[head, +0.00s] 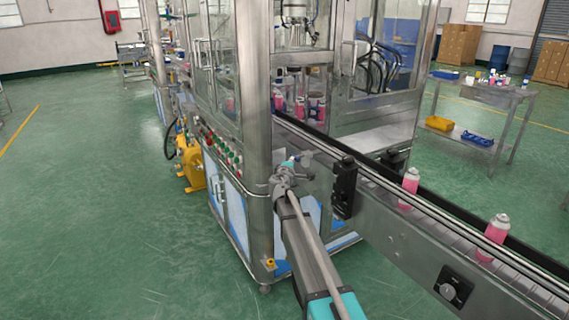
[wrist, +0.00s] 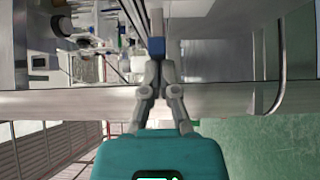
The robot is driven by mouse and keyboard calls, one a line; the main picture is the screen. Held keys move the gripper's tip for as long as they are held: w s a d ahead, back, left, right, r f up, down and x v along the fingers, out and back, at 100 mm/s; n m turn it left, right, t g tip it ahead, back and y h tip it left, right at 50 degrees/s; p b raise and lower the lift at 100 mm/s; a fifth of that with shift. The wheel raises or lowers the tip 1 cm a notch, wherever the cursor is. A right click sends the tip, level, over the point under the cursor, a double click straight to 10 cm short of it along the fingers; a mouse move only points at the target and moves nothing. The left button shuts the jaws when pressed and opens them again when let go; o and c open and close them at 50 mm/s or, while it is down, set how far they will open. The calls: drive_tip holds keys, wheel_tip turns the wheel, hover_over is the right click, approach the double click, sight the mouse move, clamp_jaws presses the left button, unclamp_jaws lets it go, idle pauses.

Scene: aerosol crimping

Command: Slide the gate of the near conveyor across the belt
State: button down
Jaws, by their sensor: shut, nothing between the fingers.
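The near conveyor (head: 400,222) runs from the machine to the lower right with pink cans standing on its belt. My gripper (head: 303,159) is at its near side, beside the machine's corner post. In the wrist view the two grey fingers of my gripper (wrist: 156,72) are together and hold nothing. A small blue block (wrist: 157,47) with a grey bar above it lies just beyond the fingertips; it looks like the gate's handle. I cannot tell whether the fingers touch it. In the head view I cannot make out the gate.
A pink can (head: 409,187) and another can (head: 494,236) stand on the belt. A black box (head: 345,187) is fixed to the conveyor's side near my gripper, and a knob panel (head: 453,288) is further right. Green floor is open on the left.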

drive_tip(key=shift+w+d, duration=0.1)
drive_tip(key=shift+d, duration=0.15)
drive_tip(key=shift+a, duration=0.15)
drive_tip(key=w+a+v, duration=0.1)
drive_tip(key=a+v, duration=0.2)
drive_tip(key=v, duration=1)
drive_tip(key=shift+s, duration=0.1)
